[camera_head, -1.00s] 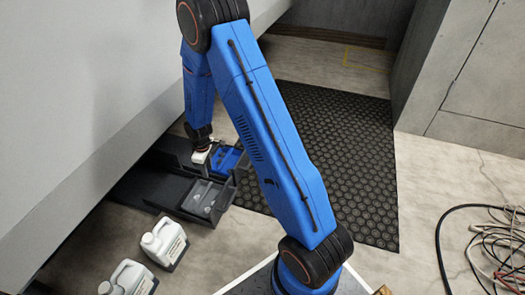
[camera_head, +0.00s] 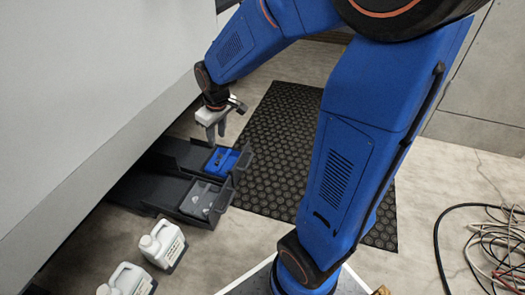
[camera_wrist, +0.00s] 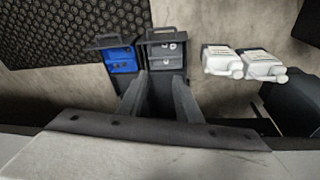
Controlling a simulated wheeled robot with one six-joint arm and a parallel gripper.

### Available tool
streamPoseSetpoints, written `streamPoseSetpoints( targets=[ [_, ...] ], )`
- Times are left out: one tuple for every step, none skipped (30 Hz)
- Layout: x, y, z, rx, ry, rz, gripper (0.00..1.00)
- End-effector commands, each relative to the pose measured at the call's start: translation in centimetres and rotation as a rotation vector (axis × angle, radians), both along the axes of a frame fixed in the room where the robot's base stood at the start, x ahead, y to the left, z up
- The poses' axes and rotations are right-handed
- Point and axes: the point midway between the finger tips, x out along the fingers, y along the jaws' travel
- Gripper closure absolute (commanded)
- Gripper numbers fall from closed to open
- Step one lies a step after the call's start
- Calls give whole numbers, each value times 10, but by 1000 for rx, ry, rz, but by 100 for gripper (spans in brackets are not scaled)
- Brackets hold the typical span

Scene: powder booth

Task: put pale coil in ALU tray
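My gripper (camera_head: 216,132) hangs above the two dark drawers, its fingers pointing down. In the wrist view its two fingers (camera_wrist: 159,95) stand apart with nothing visible between them. A blue tray (camera_head: 229,158) sits in the front of the far drawer, with small dark items in it; it also shows in the wrist view (camera_wrist: 123,66). A grey tray (camera_head: 196,198) sits in the nearer drawer and holds small pale-grey pieces; it also shows in the wrist view (camera_wrist: 157,56). I cannot make out a coil for certain, or read any ALU label.
Two white jugs stand on the floor beside the drawers: one jug (camera_head: 160,243) and another (camera_head: 131,277). A big pale booth wall (camera_head: 90,100) overhangs the drawers. A black studded mat (camera_head: 275,150) lies to the right. Tangled cables (camera_head: 495,245) lie on the floor far right.

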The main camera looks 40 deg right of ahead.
Motion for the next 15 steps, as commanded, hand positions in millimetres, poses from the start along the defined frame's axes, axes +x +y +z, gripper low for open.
streamPoseSetpoints(
  targets=[
    [-11, -2, 12, 4, -15, -17, 68],
    [-18, -2, 18, 7, -19, -27, 68],
    [-27, -3, 26, 11, -27, -43, 68],
    [-34, -4, 32, 13, -33, -54, 68],
    [-42, -5, 36, 17, -37, -65, 68],
    [-51, -6, 43, 20, -44, -80, 68],
    [-58, -7, 48, 23, -50, -91, 68],
    [-66, -7, 53, 27, -55, -102, 68],
    [-75, -8, 59, 31, -62, -117, 68],
    [-83, -9, 63, 33, -67, -127, 68],
    [-90, -10, 67, 37, -72, -139, 68],
    [-100, -10, 72, 41, -80, -152, 68],
    [-107, -11, 76, 44, -85, -164, 68],
    [-115, -11, 79, 48, -89, -176, 68],
    [-125, -12, 83, 53, -97, -189, 68]
  ],
)
